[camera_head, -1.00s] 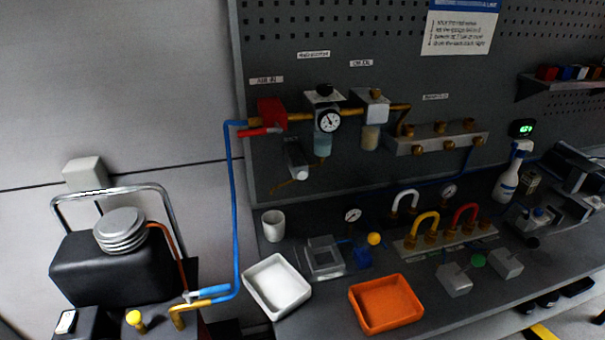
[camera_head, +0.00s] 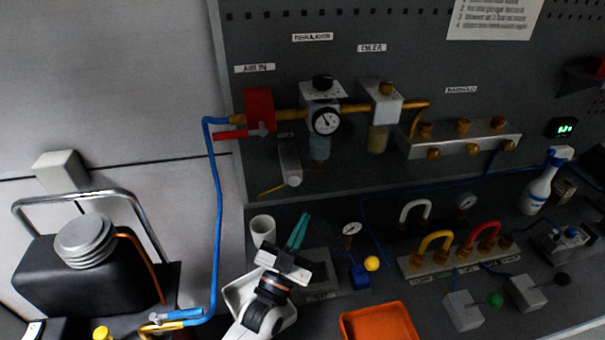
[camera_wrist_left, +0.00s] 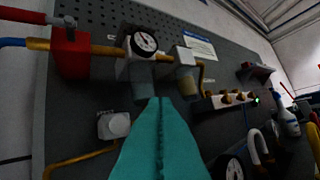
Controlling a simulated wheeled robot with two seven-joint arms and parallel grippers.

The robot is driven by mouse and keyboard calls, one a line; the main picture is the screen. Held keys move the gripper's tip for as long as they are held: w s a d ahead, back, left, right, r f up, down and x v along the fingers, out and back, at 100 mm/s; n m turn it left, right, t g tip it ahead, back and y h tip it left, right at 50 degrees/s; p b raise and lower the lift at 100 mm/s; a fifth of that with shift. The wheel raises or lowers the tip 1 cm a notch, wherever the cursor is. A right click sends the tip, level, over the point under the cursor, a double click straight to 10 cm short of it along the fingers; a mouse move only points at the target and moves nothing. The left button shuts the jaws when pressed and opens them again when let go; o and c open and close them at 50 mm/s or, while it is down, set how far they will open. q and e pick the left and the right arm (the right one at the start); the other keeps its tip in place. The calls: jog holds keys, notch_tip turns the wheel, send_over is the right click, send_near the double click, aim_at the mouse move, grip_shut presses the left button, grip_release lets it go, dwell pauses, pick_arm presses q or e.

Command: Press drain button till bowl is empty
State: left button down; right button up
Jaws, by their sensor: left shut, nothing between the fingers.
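My left gripper (camera_head: 303,220) has teal fingers, shut and empty, pointing up in front of the panel above the bench. Its fingers also show in the left wrist view (camera_wrist_left: 158,104). The regulator bowl (camera_head: 319,149), bluish and translucent, hangs under the regulator with its round gauge; I cannot tell its liquid level. A small grey block with a pale round button (camera_head: 294,181) sits below and left of the bowl, with a brass tube under it. In the left wrist view the button (camera_wrist_left: 119,124) is left of the fingertips, apart from them. My right gripper is out of view.
The oiler (camera_head: 378,138) is right of the regulator, and the red air-in valve (camera_head: 259,108) is left of it. A white cup (camera_head: 262,230), an orange tray (camera_head: 378,324) and a manifold with coloured loops (camera_head: 435,262) stand on the bench. A blue hose (camera_head: 218,220) runs down the left.

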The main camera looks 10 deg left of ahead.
pick_arm(q)
jog(key=s, duration=0.1)
jog(key=b, duration=0.3)
send_near(294, 182)
jog(key=w+d+r, duration=0.3)
jog(key=d, duration=0.1)
jog(key=shift+w+a+r, duration=0.3)
jog(key=shift+w+a, duration=0.2)
jog(key=shift+w, duration=0.2)
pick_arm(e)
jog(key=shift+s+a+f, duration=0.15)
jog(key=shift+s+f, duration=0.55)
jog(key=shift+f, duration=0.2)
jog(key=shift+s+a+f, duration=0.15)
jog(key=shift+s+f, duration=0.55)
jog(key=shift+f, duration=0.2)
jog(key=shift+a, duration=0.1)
pick_arm(q)
jog(key=shift+w+b, duration=0.15)
jog(key=shift+b, duration=0.25)
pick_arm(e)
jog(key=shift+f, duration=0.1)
pick_arm(q)
jog(key=shift+w+a, duration=0.2)
jog(key=shift+w, duration=0.05)
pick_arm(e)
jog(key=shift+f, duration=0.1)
